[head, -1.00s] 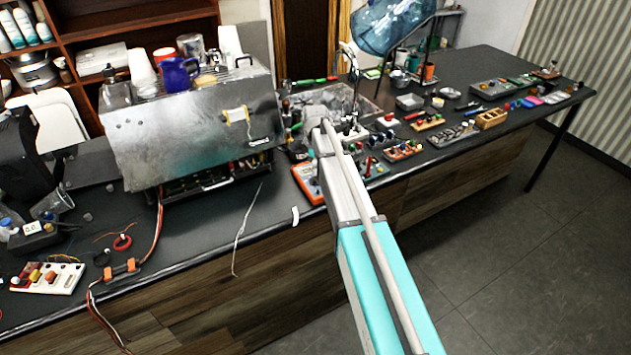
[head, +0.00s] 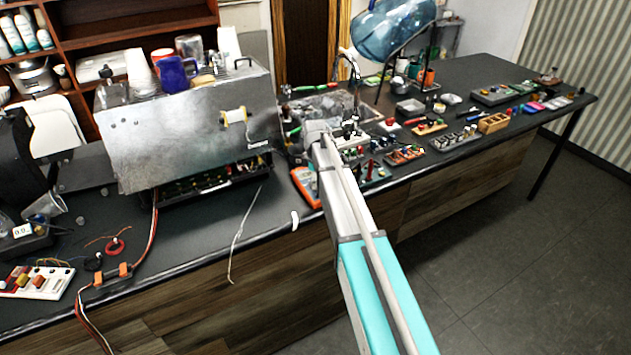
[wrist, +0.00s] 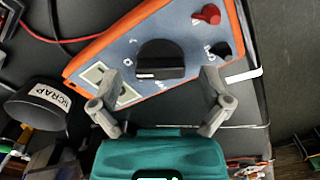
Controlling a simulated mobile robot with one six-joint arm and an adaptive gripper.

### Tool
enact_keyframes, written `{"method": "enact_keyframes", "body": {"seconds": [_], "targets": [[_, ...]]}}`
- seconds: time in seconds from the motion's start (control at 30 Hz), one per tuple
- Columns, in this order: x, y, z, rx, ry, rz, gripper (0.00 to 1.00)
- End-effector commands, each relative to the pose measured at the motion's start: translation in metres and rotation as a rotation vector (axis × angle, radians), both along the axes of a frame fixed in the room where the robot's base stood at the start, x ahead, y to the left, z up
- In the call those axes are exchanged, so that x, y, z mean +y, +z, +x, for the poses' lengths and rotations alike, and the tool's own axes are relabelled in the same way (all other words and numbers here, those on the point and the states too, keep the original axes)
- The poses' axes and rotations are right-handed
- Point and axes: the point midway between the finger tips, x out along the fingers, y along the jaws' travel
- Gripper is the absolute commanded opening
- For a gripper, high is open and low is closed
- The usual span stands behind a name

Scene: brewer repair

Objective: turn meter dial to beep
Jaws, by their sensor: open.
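The meter is an orange-edged, blue-grey box (wrist: 190,28) lying on the dark bench in the wrist view. Its black dial (wrist: 160,62) has a pale pointer line and sits in the middle of the face. My gripper (wrist: 163,84) is open, with one finger on each side of the dial's near side; I cannot tell whether either finger touches it. In the head view the meter (head: 305,186) shows as an orange edge at the bench front, partly hidden by my arm. The gripper itself is mostly hidden there behind my arm.
A black cup marked SCRAP (wrist: 40,104) stands left of my gripper in the wrist view. A red plug (wrist: 207,14) and a black plug (wrist: 220,50) sit on the meter's right part. The metal brewer (head: 190,125) stands left on the bench.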

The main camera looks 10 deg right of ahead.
Motion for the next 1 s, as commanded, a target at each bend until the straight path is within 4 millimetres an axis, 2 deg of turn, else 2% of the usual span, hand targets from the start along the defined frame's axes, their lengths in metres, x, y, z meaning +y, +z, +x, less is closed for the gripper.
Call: {"method": "enact_keyframes", "body": {"seconds": [0.13, 0.17, 0.5, 0.6, 1.0], "targets": [[0.0000, 0.0002, 0.0000, 0.000, 0.000, 0.000, 0.97], [0.0000, 0.0002, 0.0000, 0.000, 0.000, 0.000, 0.93], [0.0000, 0.0002, 0.0000, 0.000, 0.000, 0.000, 0.30], [0.0000, 0.0002, 0.0001, 0.000, 0.000, 0.000, 0.15], [-0.0001, 0.0001, 0.0003, -0.001, -0.061, 0.000, 0.15]]}}
